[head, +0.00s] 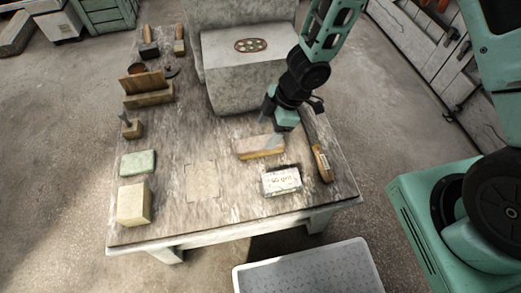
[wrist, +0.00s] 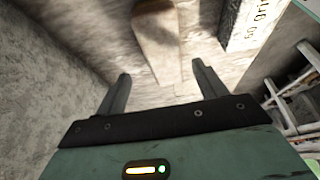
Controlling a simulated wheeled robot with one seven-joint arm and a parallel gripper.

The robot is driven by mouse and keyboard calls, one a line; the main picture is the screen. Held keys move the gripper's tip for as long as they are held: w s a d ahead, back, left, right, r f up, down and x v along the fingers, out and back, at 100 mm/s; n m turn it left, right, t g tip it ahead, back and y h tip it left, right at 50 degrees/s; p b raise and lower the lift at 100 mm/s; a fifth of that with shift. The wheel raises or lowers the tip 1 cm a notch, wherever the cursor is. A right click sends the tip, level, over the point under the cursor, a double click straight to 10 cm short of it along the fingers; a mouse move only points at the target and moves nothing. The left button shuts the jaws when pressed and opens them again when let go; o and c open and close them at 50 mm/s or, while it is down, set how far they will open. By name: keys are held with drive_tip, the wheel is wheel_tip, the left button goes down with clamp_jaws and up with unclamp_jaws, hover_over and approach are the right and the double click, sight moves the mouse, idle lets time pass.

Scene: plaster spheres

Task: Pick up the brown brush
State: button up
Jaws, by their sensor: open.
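The brown brush (head: 258,147), a long block with a brown upper part and a paler side, lies on the worn table behind the white lettered box. In the wrist view the brush (wrist: 158,38) lies ahead of the fingertips, roughly in line with the gap between them. My gripper (head: 268,130) is open and low over the table, close behind the brush in the head view. I cannot tell whether a finger touches the brush.
The white lettered box (head: 281,181) stands near the brush; it also shows in the wrist view (wrist: 247,22). A wooden-handled tool (head: 322,163) lies to the right. A large grey stone block (head: 245,75) stands behind. Green (head: 138,163) and cream (head: 134,204) blocks sit left.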

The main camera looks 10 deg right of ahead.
sight(261, 141)
drive_tip(key=b+x, duration=0.2)
drive_tip(key=x, duration=0.1)
drive_tip(key=b+x, duration=0.1)
drive_tip(key=shift+s+f, duration=0.25)
drive_tip(key=shift+s, duration=0.15)
drive_tip(key=shift+a+f+b, duration=0.3)
drive_tip(key=shift+f, duration=0.15)
drive_tip(key=shift+w, duration=0.1)
drive_tip(key=c, duration=1.1)
